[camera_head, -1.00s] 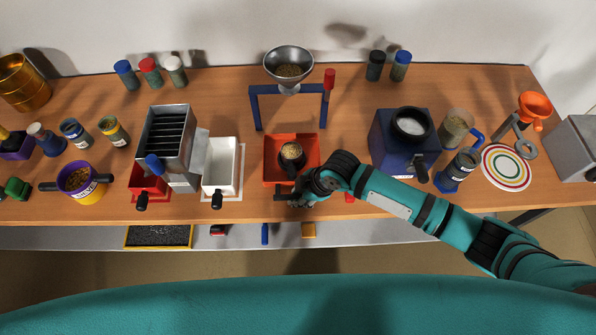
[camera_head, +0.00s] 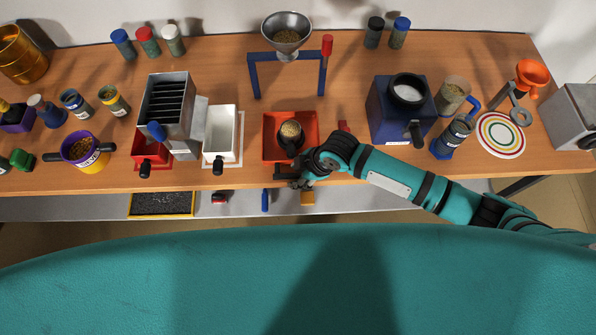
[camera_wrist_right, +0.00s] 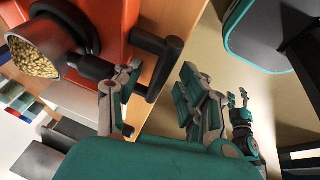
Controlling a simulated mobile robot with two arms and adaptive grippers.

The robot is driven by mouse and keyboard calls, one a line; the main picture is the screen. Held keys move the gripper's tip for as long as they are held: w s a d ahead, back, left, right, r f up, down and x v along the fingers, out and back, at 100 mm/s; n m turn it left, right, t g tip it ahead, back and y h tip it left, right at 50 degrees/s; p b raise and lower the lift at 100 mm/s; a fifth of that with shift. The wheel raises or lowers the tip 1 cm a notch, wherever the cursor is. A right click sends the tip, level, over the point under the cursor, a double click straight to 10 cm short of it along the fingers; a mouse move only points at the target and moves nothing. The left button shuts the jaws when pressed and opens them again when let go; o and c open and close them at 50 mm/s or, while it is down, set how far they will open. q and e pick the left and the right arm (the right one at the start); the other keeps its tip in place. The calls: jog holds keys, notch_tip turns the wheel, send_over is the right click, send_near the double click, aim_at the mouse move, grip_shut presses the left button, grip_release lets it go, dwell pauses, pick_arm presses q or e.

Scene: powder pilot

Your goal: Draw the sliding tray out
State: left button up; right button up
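The red tray (camera_head: 270,152) sits on the bench before the funnel stand. A dark cup (camera_head: 291,140) with tan grains stands in it. The cup (camera_wrist_right: 45,35) and tray (camera_wrist_right: 108,22) also show in the right wrist view. The tray's black T-shaped handle (camera_wrist_right: 160,55) points toward me. My right gripper (camera_head: 292,180) is at this handle. In the right wrist view my right gripper (camera_wrist_right: 158,80) has its fingers apart, one on either side of the handle's crossbar; contact is unclear. My left gripper (camera_wrist_right: 238,98) shows small and empty in that view, its fingers apart.
The funnel stand (camera_head: 254,80) is behind the tray. A white drawer (camera_head: 221,155) stands to its left. A blue grinder-like box (camera_head: 385,125) stands to its right. The bench's front edge runs just below the tray.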

jog(key=v, duration=1.2)
jog(key=shift+a, duration=0.1)
